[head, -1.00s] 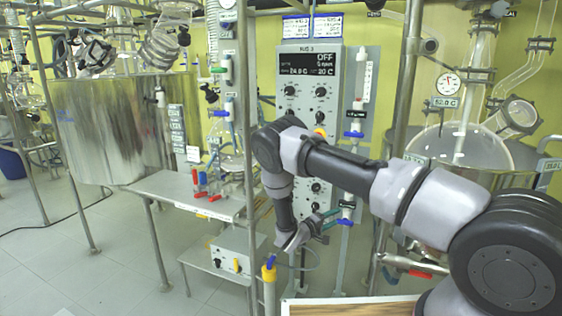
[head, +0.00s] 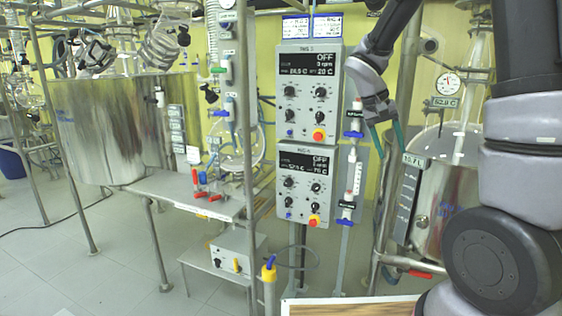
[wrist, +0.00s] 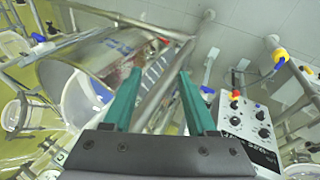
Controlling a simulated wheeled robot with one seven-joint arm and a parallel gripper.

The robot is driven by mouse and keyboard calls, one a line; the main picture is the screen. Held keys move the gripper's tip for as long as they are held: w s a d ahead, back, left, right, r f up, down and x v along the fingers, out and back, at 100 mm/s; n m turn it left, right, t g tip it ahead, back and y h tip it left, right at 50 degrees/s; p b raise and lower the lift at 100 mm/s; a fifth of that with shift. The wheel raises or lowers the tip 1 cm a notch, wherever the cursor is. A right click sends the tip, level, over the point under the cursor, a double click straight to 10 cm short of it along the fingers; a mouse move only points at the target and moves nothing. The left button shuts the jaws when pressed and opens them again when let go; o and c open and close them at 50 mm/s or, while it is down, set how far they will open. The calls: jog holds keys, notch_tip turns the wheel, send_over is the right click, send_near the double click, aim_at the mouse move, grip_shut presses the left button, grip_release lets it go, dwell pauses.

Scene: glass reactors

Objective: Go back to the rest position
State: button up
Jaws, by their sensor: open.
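My gripper (head: 387,137) is raised at the right of the head view, with its green fingers pointing down. It is in front of the right-hand steel reactor and to the right of the grey control panels. In the wrist view my gripper (wrist: 158,85) shows two green fingers spread apart with nothing between them. My arm is folded up at the right side of the head view. No held object shows in either view.
Two control panels, the upper (head: 307,95) and lower (head: 305,187), hang left of my gripper. A large steel vessel (head: 110,130) stands at left, a second vessel (head: 440,215) at right. A metal bench (head: 170,187) holds red-handled valves. Floor is clear at lower left.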

jog(key=s+a+r+t+y, duration=0.2)
jog(key=s+r+t+y, duration=0.1)
jog(key=s+r, duration=0.4)
jog(key=s+a+r+m+t+y, duration=0.1)
jog(key=s+a+r+t+y, duration=0.1)
jog(key=s+r, duration=0.5)
jog(key=s+t+y, duration=0.1)
jog(key=s+y, duration=0.1)
jog(key=s, duration=0.1)
jog(key=shift+s+a+t, duration=0.3)
jog(key=shift+s+a, duration=0.05)
jog(key=shift+s, duration=0.05)
